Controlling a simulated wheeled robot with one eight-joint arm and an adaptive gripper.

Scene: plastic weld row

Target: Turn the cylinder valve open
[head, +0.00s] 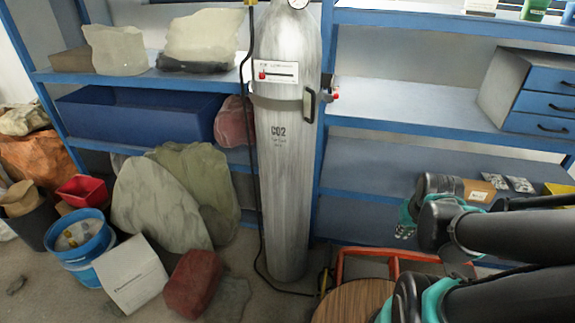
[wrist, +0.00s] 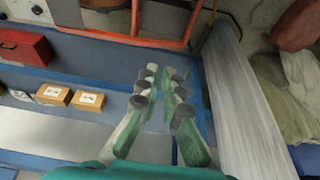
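A tall silver cylinder (head: 285,180) marked CO2 stands upright in front of the blue shelves in the head view. Its top is cut off by the frame edge; part of a round gauge (head: 298,3) shows there, and I cannot make out a valve handle. The cylinder also shows as a grey body (wrist: 245,110) at the right of the wrist view. My gripper (wrist: 162,76) is open and empty, its fingers apart, beside the cylinder and not visibly touching it. In the head view my gripper (head: 404,229) is partly hidden by my arm at the right.
A strap (head: 278,102) rings the cylinder, and a dark hose (head: 256,190) runs down its left side. A red-orange frame (head: 385,252) and round wooden top (head: 352,303) stand at right.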

